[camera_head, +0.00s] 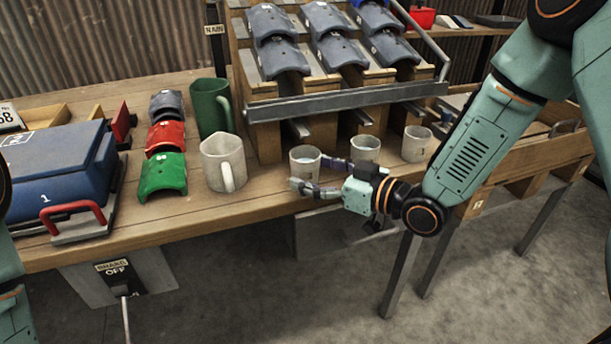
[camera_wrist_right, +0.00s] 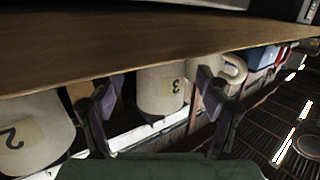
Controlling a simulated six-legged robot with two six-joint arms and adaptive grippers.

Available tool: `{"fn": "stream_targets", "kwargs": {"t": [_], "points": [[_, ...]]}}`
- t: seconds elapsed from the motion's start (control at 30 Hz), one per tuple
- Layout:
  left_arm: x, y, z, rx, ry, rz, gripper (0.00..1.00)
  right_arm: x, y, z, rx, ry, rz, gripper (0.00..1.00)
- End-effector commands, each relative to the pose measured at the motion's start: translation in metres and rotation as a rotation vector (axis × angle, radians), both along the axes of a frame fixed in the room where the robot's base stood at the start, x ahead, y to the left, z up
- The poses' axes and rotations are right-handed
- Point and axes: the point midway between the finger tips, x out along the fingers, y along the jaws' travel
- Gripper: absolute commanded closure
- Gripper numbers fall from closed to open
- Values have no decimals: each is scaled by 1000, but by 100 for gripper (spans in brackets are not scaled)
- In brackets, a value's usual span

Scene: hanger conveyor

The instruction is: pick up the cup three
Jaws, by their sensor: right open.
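Cup three is a small whitish cup (camera_head: 305,161) upright on the wooden bench, leftmost of a row of small cups. In the right wrist view it (camera_wrist_right: 160,92) bears a "3" and appears between my fingers. My right gripper (camera_head: 318,176) is open at the bench's front edge, just in front of the cup. In the right wrist view the fingers (camera_wrist_right: 160,92) are spread, one to each side of the cup; I cannot tell whether they touch it. My left gripper is not in view.
Cup two (camera_head: 365,149) and another small cup (camera_head: 416,144) stand to the right. A white mug (camera_head: 223,162) and a green mug (camera_head: 211,108) stand to the left, beside colored curved pieces (camera_head: 163,175). A sloped rack (camera_head: 345,95) rises behind the cups.

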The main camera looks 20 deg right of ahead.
Motion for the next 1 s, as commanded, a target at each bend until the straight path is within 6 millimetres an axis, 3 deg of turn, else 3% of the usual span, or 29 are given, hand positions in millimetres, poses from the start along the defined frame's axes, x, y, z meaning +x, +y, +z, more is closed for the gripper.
{"fn": "stream_targets", "kwargs": {"t": [0.2,0.5,1.0], "points": [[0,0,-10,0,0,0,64,16,13,-5,-3,1,2,24],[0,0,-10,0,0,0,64,18,15,-3,-1,1,0,24],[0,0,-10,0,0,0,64,18,15,-4,-1,1,0,65]]}}
